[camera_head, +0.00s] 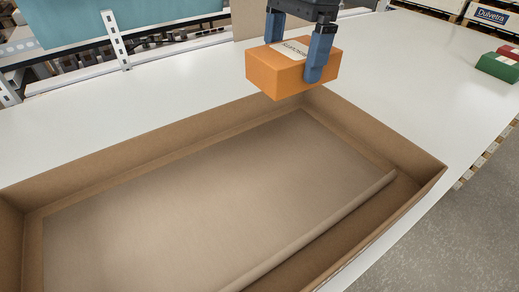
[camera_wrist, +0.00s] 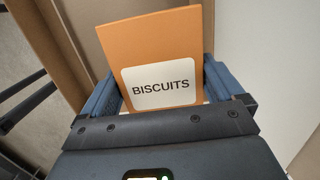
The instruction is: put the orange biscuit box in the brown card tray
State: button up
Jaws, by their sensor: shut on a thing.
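The orange biscuit box (camera_head: 287,74) is held in the air by my gripper (camera_head: 294,52), near the far right corner of the tray in the head view. My gripper is shut on the box, with its blue fingers on opposite sides. In the wrist view the orange box (camera_wrist: 150,40) shows a white label reading "BISCUITS" between the fingers (camera_wrist: 160,85). The brown card tray (camera_head: 428,177) lies open on the white table in the head view, and its visible inside is empty. The near part of the tray is cut off by the picture edge.
A green and red box (camera_head: 498,66) stands on the white table (camera_head: 420,80) at the far right. A shelf rack with metal posts (camera_head: 116,40) runs behind the table at the left. The table between tray and green box is clear.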

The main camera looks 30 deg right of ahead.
jog(key=s+a+f+p, duration=0.1)
jog(key=s+a+f, duration=0.1)
jog(key=f, duration=0.1)
jog(key=s+a+f+p, duration=0.1)
jog(key=s+a+f, duration=0.2)
jog(key=s+a+f+p, duration=0.1)
jog(key=s+a+f, duration=0.1)
jog(key=f, duration=0.2)
jog(key=shift+s+a, duration=0.15)
jog(key=shift+s, duration=0.2)
jog(key=shift+f, duration=0.15)
jog(key=shift+f+b, duration=0.65)
jog(key=shift+b, duration=0.35)
jog(key=o, duration=0.9)
jog(key=shift+r, duration=0.1)
